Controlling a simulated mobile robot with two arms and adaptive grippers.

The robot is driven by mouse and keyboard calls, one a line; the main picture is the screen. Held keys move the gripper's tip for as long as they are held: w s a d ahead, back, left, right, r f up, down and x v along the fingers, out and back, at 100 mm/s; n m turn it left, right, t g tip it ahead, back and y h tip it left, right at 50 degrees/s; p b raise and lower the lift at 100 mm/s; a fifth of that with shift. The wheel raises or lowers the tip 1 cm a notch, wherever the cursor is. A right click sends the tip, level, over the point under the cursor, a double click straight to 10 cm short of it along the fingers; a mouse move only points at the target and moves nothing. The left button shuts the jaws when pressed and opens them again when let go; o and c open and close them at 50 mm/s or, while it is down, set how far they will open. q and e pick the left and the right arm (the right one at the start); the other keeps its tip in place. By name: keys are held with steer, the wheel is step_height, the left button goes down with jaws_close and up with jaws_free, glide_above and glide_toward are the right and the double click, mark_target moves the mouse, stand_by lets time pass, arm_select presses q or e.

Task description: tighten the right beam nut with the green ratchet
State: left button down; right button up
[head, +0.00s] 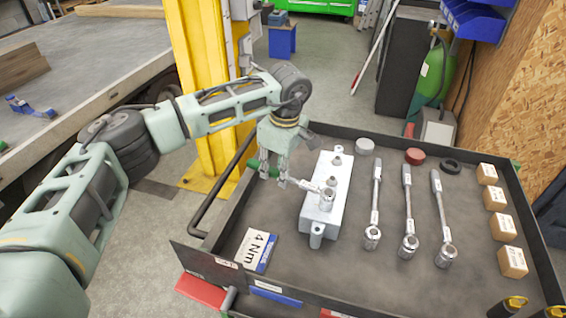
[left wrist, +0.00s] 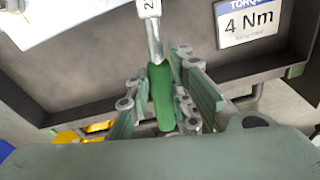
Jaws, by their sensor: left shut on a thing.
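My left gripper (head: 273,172) is shut on the green handle of a ratchet, above the left side of the cart tray. In the left wrist view the green handle (left wrist: 161,95) sits between the fingers, with a silver shaft and a white label beyond it. In the head view the ratchet's silver head (head: 327,196) is over the near part of the pale metal beam (head: 318,217). The nut under it is hidden, so I cannot tell whether the socket is seated. Another nut (head: 336,158) shows at the beam's far end. My right gripper is out of view.
Three more silver ratchets (head: 407,215) lie right of the beam on the tray. A "4 Nm" card (head: 257,250) lies at the near left. Grey, red (head: 414,156) and black round pieces are at the back. Small boxes (head: 494,200) line the right side. A yellow post (head: 196,80) stands behind.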

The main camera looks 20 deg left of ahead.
arm_select(q)
steer(key=s+d+n+g+p, duration=0.1)
steer(key=s+n, duration=0.7)
steer(key=s, duration=0.1)
steer(key=shift+s+n, duration=0.3)
steer(key=shift+s, duration=0.05)
steer(key=shift+w+d, duration=0.1)
steer(key=shift+w+a+m+b, duration=0.2)
steer(key=shift+w+m+b, duration=0.2)
steer(key=shift+w+m, duration=0.1)
steer(key=shift+w+a+m+b, duration=0.2)
steer(key=shift+w+m+b, duration=0.2)
steer(key=shift+m, duration=0.1)
